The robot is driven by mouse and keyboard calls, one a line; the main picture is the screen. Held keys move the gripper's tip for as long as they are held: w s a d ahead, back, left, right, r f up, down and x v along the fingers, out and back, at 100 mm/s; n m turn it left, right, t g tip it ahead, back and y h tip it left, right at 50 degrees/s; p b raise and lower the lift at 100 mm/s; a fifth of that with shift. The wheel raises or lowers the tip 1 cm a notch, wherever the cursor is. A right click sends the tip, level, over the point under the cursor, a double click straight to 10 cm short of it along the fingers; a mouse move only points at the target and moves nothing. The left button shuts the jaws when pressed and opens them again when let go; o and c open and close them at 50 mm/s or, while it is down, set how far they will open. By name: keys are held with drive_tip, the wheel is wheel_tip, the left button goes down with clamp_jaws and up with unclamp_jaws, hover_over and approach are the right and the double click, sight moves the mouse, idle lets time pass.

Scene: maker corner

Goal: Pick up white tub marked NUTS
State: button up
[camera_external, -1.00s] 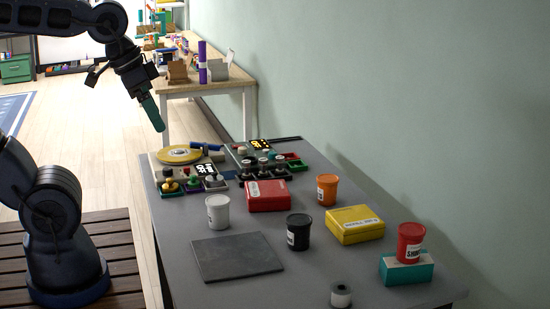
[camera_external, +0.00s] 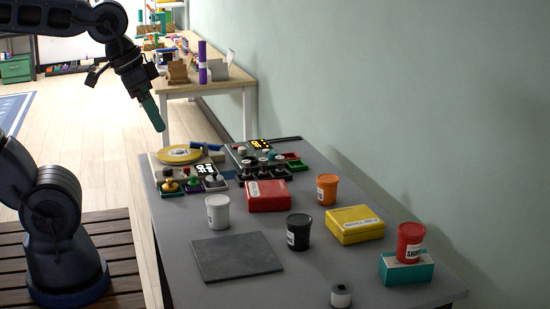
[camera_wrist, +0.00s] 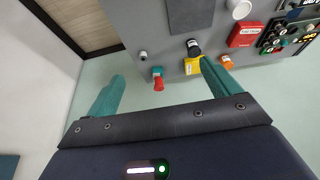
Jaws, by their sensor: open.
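A white tub (camera_external: 218,212) stands upright on the grey table, behind the dark grey mat and left of the red box. Its label is too small to read. It also shows in the wrist view (camera_wrist: 239,9), cut by the top edge. My gripper (camera_external: 158,124) hangs in the air above and beyond the table's far left corner, well apart from the tub. In the wrist view its two green fingers (camera_wrist: 162,82) are spread wide with nothing between them.
A black tub (camera_external: 298,232), an orange tub (camera_external: 327,189), a red box (camera_external: 267,196) and a yellow box (camera_external: 355,225) stand nearby. A red tub (camera_external: 410,242) sits on a teal box (camera_external: 405,270). The dark mat (camera_external: 237,257) is bare. Control panels (camera_external: 190,168) fill the far end.

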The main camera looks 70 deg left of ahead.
sight(216, 200)
drive_tip(key=shift+o, duration=0.4)
drive_tip(key=w+a+f+n+g+h, duration=0.3)
drive_tip(key=w+a+f+n+h, duration=0.7)
drive_tip(key=w+a+f+n, duration=0.55)
drive_tip(key=s+a+f+n+t, duration=0.2)
drive_tip(key=a+f+n+t, duration=0.2)
drive_tip(key=a+f, duration=0.3)
drive_tip(key=s+a+f+n+t, duration=0.2)
drive_tip(key=a+f+n+t, duration=0.3)
drive_tip(key=a+f, duration=0.2)
drive_tip(key=s+a+f+n+t, duration=0.2)
drive_tip(key=a+f+n+t, duration=0.2)
drive_tip(key=a+f, duration=0.3)
drive_tip(key=shift+s+a+f+n+t, duration=0.2)
drive_tip(key=shift+f+n+t, duration=0.1)
drive_tip(key=shift+f+n, duration=0.3)
drive_tip(key=shift+y, duration=0.4)
drive_tip(key=x, duration=0.5)
drive_tip(key=shift+w+d, duration=0.1)
drive_tip(key=shift+w, duration=0.25)
drive_tip(key=shift+w+a+x, duration=0.1)
drive_tip(key=shift+a+x, duration=0.05)
drive_tip(key=shift+x, duration=1.15)
drive_tip(key=shift+w+a+x, duration=0.1)
drive_tip(key=shift+a+x, duration=0.1)
drive_tip(key=shift+x, duration=1.1)
drive_tip(key=c, duration=1.4)
